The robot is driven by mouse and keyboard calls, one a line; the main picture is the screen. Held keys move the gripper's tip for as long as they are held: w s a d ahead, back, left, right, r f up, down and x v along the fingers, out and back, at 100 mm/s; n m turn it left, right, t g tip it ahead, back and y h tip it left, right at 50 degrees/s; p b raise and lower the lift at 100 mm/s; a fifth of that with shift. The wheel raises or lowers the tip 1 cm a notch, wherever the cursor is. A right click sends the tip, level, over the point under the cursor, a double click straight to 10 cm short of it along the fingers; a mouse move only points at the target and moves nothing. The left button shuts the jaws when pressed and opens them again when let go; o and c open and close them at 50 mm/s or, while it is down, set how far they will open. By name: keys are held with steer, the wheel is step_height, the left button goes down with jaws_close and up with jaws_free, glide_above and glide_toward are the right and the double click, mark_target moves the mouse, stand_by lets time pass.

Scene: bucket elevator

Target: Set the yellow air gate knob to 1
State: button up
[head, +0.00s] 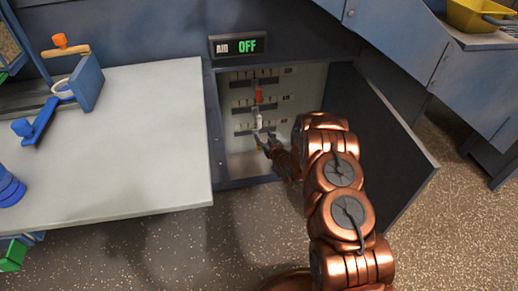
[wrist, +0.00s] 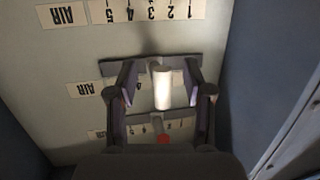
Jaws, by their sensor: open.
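The control panel (head: 290,78) inside the open cabinet has three slotted rows with number scales. A red knob (head: 259,95) is on the top row and a white knob (head: 258,120) on the middle row. A small yellowish patch (head: 258,147) by the lowest row may be the yellow knob; my gripper (head: 266,141) partly hides that area. In the wrist view, which is upside down, my gripper (wrist: 161,88) is open with a finger on each side of the pale knob (wrist: 162,88), gap visible. The red knob (wrist: 162,140) shows below. No clearly yellow knob shows there.
The cabinet door (head: 385,140) stands open to the right of my arm. A grey tabletop (head: 110,140) is close on the left. AIR labels (wrist: 62,14) and number scales (wrist: 150,10) read upside down.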

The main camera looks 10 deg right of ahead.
step_height(320, 180, down, 8)
steer(key=s+t+b, duration=0.2)
steer(key=b, duration=0.1)
steer(key=shift+y, duration=0.3)
steer(key=shift+w+a+f+b, duration=0.15)
steer(key=shift+w+b, duration=0.25)
steer(key=shift+w, duration=0.85)
steer(key=shift+w+a+r+b, duration=0.1)
steer(key=shift+w+a+b, duration=0.25)
steer(key=shift+w, duration=0.85)
steer(key=shift+w+a+f+b, duration=0.1)
steer(key=shift+w+b, duration=0.4)
steer(key=shift+w, duration=0.75)
jaws_close()
